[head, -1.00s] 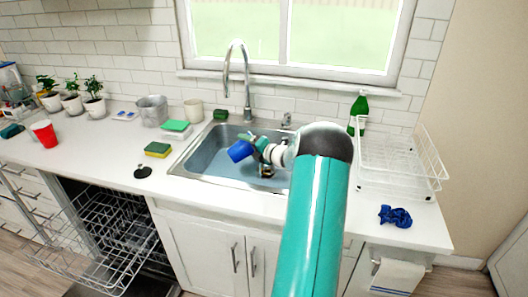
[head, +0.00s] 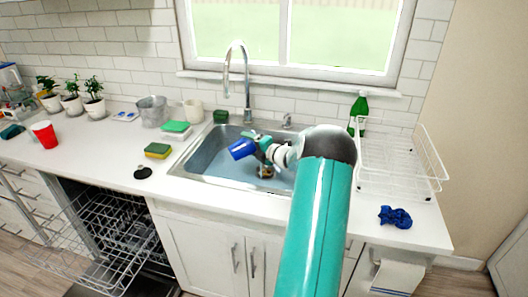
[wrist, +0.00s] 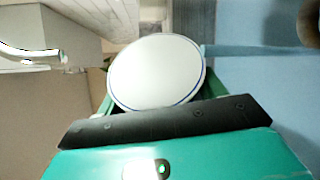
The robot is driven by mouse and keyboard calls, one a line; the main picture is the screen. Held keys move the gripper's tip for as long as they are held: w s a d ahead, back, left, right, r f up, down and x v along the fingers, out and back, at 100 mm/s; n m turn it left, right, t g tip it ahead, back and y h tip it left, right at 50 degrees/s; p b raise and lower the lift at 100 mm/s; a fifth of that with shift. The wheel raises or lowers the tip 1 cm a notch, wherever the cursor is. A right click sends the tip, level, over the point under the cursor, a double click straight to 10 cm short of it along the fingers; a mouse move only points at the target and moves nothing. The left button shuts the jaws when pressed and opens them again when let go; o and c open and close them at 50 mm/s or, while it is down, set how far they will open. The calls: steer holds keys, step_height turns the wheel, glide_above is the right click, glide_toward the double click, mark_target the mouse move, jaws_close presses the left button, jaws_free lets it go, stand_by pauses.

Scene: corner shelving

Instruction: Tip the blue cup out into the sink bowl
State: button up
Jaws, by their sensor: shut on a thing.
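The blue cup (head: 241,149) is held over the sink bowl (head: 207,158), tilted well over toward its side. My gripper (head: 257,143) is shut on it from the right. In the wrist view a round white face with a thin blue edge, part of the cup (wrist: 157,72), sits between the fingers of my gripper (wrist: 155,85). I cannot tell whether this face is the cup's base or its inside. Whether anything is in the cup or falling from it does not show. A small brownish thing (head: 264,171) shows low in the sink, partly hidden by my arm.
The tap (head: 246,85) rises behind the sink. A yellow-green sponge (head: 157,150) and a black disc (head: 143,172) lie left of it. A white wire rack (head: 395,170), green bottle (head: 358,112) and blue cloth (head: 395,217) are right. The dishwasher rack (head: 95,245) is pulled out.

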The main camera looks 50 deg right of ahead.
steer(key=shift+s+d+r+m, duration=0.2)
steer(key=shift+d+m, duration=0.25)
steer(key=shift+m, duration=0.05)
steer(key=shift+c, duration=0.2)
steer(key=shift+t, duration=0.3)
